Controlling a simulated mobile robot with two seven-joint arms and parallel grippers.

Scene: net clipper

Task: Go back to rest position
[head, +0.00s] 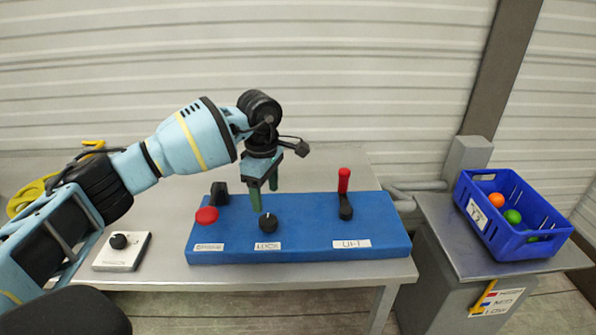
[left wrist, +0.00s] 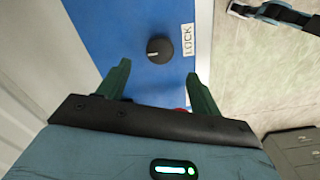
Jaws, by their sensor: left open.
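My left gripper (head: 264,186) hangs fingers-down above the blue control panel (head: 300,218) on the table, and its green fingers are apart and empty. In the left wrist view the open fingers (left wrist: 160,82) point toward a black knob (left wrist: 160,50) beside a label reading LOCK. The knob also shows in the head view (head: 268,222), just below the fingertips and apart from them. A red button (head: 206,215) is left of the knob. A lever with a red handle (head: 344,182) stands upright on the panel's right side. My right gripper does not show.
A white box with a black knob (head: 121,251) lies on the table's left. A yellow coiled item (head: 32,194) is behind my arm. A blue crate (head: 512,236) with orange and green balls stands on a grey cabinet at the right. A corrugated wall closes off the back.

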